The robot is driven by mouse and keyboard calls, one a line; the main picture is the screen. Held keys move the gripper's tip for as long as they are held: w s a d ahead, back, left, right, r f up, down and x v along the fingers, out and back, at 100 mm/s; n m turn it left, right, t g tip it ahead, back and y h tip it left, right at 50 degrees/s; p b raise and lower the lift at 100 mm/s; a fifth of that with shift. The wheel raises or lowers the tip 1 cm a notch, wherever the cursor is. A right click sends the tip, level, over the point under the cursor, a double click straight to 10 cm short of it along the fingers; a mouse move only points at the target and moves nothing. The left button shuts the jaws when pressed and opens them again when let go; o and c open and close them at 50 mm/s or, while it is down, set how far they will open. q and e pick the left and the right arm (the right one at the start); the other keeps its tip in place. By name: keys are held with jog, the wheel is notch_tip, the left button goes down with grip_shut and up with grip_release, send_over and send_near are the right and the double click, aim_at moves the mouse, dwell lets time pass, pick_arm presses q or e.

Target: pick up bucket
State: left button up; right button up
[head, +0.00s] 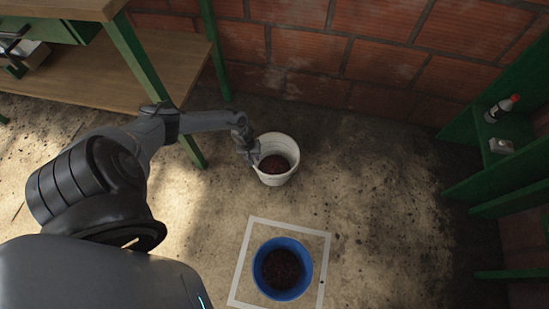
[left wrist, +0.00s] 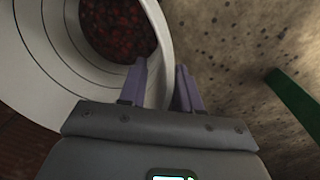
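A white bucket (head: 291,146) with dark red contents stands on the floor near the brick wall. A blue bucket (head: 307,266), also with dark contents, stands inside a white square outline on the floor. My left gripper (head: 254,156) is at the left rim of the white bucket. In the left wrist view, its two fingers (left wrist: 161,82) are apart, on either side of the white bucket's rim (left wrist: 158,38), one over the inside and one over the floor. I cannot tell whether either finger touches the wall. My right gripper is not in view.
A wooden workbench (head: 150,62) with green legs stands at the upper left, one leg close to my left arm. Green shelves (head: 470,165) with a bottle (head: 502,107) stand at the right. The floor right of the buckets is clear.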

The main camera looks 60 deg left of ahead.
pick_arm(q)
grip_shut()
dwell(1.3)
